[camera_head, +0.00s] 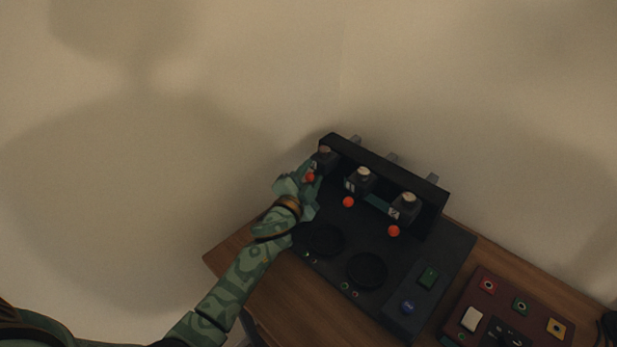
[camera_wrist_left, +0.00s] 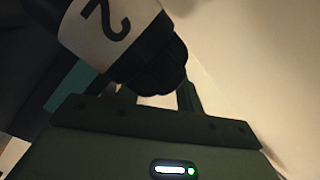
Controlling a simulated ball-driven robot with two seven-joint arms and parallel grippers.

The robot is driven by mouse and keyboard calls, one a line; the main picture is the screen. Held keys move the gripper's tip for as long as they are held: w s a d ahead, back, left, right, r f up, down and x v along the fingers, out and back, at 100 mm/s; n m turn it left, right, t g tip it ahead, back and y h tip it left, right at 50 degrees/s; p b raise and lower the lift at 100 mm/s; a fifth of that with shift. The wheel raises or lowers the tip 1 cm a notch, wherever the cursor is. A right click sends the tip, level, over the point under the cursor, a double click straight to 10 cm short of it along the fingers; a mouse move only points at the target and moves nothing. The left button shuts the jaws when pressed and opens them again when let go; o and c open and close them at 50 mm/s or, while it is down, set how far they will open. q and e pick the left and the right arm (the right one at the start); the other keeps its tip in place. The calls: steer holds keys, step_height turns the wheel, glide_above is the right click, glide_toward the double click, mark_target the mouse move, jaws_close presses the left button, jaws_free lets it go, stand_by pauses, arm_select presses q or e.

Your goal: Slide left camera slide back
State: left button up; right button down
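Three dark camera slides with pale tops sit in a row along a black rail panel on the console. The left camera slide (camera_head: 324,158) is at the rail's left end, partly covered by my left gripper (camera_head: 310,178). A red ball knob (camera_head: 310,177) shows at that gripper. In the left wrist view, a dark unit with a white label marked "2" (camera_wrist_left: 110,35) fills the top. The left gripper's fingers (camera_wrist_left: 160,95) stand apart beneath it, with a bright gap between. Their tips are hidden, so I cannot tell whether they hold anything. My right gripper is not in view.
The middle slide (camera_head: 360,182) and right slide (camera_head: 405,207) each have a red ball in front. Two black round discs (camera_head: 367,271) lie on the black console (camera_head: 440,250). A dark red button panel (camera_head: 510,310) is at right. A plain wall rises behind.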

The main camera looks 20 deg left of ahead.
arm_select(q)
steer(key=shift+s+f, duration=0.1)
steer(key=shift+f, duration=0.05)
steer(key=shift+s+d, duration=0.1)
steer(key=shift+s, duration=0.05)
steer(key=s+p, duration=0.2)
steer(key=s, duration=1.4)
